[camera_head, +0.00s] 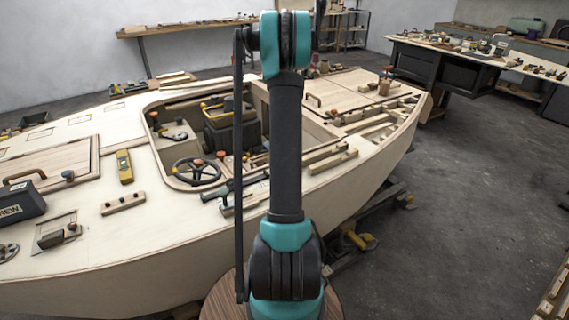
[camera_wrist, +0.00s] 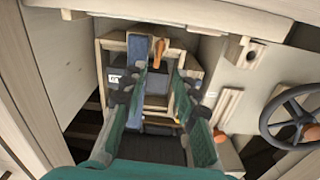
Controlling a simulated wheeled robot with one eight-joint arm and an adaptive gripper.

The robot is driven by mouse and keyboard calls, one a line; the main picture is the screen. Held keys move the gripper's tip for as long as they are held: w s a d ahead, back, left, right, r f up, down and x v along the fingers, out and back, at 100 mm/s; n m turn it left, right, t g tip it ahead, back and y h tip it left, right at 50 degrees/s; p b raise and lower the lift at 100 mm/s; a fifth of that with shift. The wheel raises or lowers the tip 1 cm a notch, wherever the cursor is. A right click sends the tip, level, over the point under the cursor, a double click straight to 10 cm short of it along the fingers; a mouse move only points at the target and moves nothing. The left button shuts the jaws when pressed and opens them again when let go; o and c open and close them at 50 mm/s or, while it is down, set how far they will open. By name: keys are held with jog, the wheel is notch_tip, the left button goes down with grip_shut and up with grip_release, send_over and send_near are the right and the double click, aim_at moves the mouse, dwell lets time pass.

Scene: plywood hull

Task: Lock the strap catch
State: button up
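In the wrist view, a blue strap (camera_wrist: 136,48) runs over a pale wooden frame or box (camera_wrist: 113,58) inside the hull. An upright orange lever (camera_wrist: 159,47) stands beside the strap, probably part of the catch; whether it is locked cannot be told. My gripper (camera_wrist: 158,72) is open, its two teal and black fingers apart and pointing toward the box. The lever shows beyond the gap between the fingertips, and nothing is seen held. The fingers hide parts of the box and strap. In the head view my arm hides the gripper.
A steering wheel (camera_wrist: 292,112) and an orange knob (camera_wrist: 220,136) are to the right in the wrist view. Hull walls close in around the gripper. In the head view, a dark case (camera_head: 222,128) sits in the cockpit of the plywood boat (camera_head: 150,225). Clear floor (camera_head: 455,215) lies right.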

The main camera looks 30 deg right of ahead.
notch_tip(320, 180, down, 12)
jog(key=shift+f, duration=0.15)
jog(key=shift+c, duration=0.2)
grip_shut()
